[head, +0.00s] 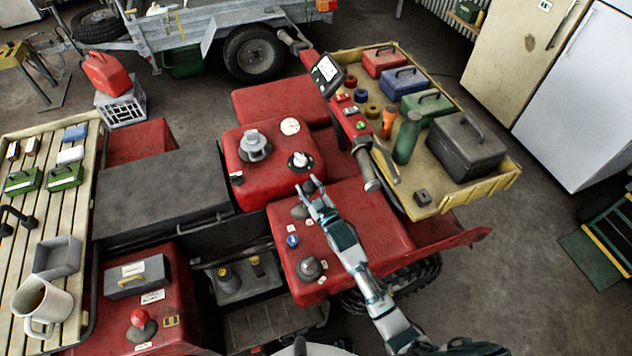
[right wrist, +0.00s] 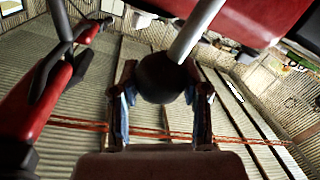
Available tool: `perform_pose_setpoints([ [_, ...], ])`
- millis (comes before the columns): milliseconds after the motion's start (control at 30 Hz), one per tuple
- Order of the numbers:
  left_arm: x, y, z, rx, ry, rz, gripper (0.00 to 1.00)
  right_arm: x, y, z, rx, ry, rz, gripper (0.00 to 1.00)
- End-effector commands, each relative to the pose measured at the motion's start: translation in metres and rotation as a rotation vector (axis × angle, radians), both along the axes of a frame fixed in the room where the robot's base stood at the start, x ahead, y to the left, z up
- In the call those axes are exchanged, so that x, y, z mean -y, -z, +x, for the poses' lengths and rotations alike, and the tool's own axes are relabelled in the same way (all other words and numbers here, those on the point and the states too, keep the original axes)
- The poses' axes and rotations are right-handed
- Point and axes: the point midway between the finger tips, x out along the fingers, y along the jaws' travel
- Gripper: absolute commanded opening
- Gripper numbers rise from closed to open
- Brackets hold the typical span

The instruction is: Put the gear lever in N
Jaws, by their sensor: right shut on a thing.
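The gear lever has a black ball knob (right wrist: 162,78) on a pale grey rod (right wrist: 196,32) in the right wrist view. My right gripper (head: 311,190) is shut on this knob, with one finger on each side of it. In the head view the knob (head: 309,186) is a small dark shape at the fingertips, above the red body panel (head: 350,220). A grey boot (head: 299,211) shows beside the fingers. The gate marks and the N position cannot be read. My left gripper is not in view.
A grey-based knob (head: 310,268) and a blue button (head: 292,241) are on the same panel. A handlebar grip (head: 366,168) and a yellow tray (head: 452,200) with boxes and bottles lie to the right. A slatted bench (head: 88,150) is at the left.

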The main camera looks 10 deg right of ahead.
Motion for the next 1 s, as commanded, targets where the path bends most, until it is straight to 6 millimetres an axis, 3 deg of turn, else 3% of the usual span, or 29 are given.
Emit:
perform_pose_setpoints([
  [300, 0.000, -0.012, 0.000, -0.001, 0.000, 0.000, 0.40, -0.019, -0.002, -0.004, 0.003, -0.002, -0.014, 0.00],
  [800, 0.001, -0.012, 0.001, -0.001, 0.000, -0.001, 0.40, -0.023, 0.001, -0.005, 0.000, -0.003, -0.013, 0.00],
  [833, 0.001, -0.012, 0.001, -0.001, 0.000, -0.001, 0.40, -0.023, 0.001, -0.005, -0.001, -0.003, -0.013, 0.48],
  [933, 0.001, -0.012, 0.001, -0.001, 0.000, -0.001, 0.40, -0.022, 0.001, -0.004, -0.001, -0.002, -0.014, 0.71],
  [1000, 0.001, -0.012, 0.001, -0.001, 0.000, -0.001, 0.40, -0.022, 0.001, -0.004, 0.001, -0.002, -0.014, 0.71],
])
